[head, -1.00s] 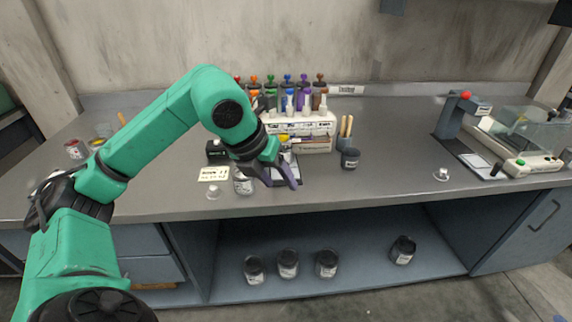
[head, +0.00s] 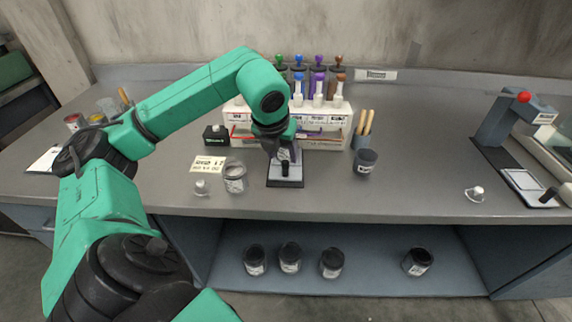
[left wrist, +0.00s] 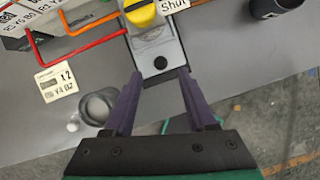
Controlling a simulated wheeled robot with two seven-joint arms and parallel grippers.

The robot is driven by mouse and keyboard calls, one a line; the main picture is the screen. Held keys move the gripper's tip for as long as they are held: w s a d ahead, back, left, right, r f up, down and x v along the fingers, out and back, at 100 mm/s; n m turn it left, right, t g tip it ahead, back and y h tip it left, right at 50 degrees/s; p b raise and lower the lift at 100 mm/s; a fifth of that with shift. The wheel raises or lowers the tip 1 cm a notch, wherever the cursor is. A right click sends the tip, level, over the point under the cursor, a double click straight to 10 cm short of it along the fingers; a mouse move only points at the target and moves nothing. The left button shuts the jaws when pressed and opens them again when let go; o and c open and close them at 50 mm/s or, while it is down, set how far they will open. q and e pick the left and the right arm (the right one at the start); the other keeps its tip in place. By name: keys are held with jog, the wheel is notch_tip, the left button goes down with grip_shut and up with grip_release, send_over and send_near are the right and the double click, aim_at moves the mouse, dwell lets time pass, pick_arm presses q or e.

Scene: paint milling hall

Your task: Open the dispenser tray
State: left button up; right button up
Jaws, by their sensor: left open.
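The dispenser (head: 345,125) is a white rack with coloured stoppers at the back of the bench. In front of it lies a small grey tray (head: 297,182) with a dark border and an upright black knob (head: 285,170). In the left wrist view the tray (left wrist: 168,48) runs under a yellow knob (left wrist: 143,13) and a "Shut" label (left wrist: 174,5). My left gripper (head: 284,156) points down over the tray, open and empty. In the left wrist view its purple fingers (left wrist: 160,78) stand either side of the black knob (left wrist: 160,63), apparently apart from it. My right gripper is out of view.
A glass jar (head: 236,178) and a label card (head: 208,164) are left of the tray. A dark cup (head: 365,162) stands to the right. Red (left wrist: 75,50) and orange bent rods stick out beside the tray. The bench front right of centre is clear.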

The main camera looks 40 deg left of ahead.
aim_at(285, 162)
pick_arm(q)
jog(key=x, duration=0.5)
jog(key=shift+w+f, duration=0.25)
jog(key=shift+f, duration=0.25)
jog(key=shift+w+f, duration=0.1)
jog(key=shift+c, duration=0.4)
grip_shut()
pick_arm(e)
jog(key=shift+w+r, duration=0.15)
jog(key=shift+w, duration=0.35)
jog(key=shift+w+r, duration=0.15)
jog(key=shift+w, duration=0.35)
